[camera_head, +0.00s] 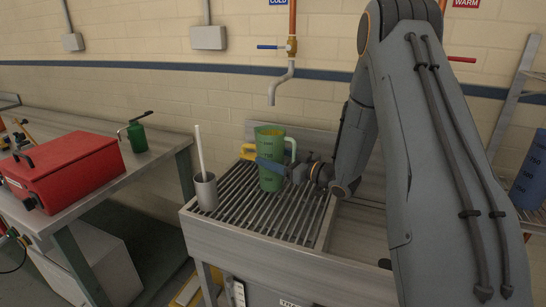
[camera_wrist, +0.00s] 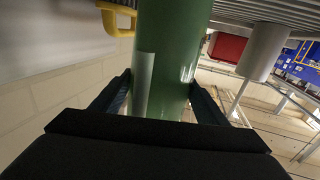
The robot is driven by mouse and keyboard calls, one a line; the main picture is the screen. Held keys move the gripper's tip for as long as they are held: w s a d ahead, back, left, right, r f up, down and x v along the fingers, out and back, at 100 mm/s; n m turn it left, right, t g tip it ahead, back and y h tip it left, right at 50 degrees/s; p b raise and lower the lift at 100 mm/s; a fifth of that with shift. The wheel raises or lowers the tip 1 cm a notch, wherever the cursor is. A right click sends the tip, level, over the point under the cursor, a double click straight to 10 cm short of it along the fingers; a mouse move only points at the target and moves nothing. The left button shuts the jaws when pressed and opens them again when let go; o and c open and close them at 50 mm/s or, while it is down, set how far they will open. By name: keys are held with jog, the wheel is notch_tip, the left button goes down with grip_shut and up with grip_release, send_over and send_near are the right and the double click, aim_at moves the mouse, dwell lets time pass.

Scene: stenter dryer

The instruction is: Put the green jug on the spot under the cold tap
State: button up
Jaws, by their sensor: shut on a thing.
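The green jug (camera_head: 270,146) is upright at the slatted drain rack (camera_head: 238,212) of the sink, its handle to the right. My gripper (camera_head: 272,168) is shut on the jug's body. In the wrist view the green jug (camera_wrist: 165,45) is between both fingers of my gripper (camera_wrist: 160,95). The cold tap (camera_head: 291,47) has a blue lever below the COLD sign. Its grey spout (camera_head: 272,97) ends above the jug in the picture. I cannot tell whether the jug's base touches the slats or whether it is exactly under the spout. No spot marking is clearly visible.
A grey cup (camera_head: 205,192) with a white rod stands on the rack's left. A yellow loop-shaped part (camera_head: 249,151) shows beside the jug. A red toolbox (camera_head: 62,170) and green oil can (camera_head: 137,137) are on the left bench. A blue jug (camera_head: 532,170) is far right.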

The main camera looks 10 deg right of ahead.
jog(key=shift+f, duration=0.2)
jog(key=o, duration=1.1)
jog(key=shift+r, duration=0.25)
jog(key=b+v, duration=0.3)
jog(key=v, duration=0.9)
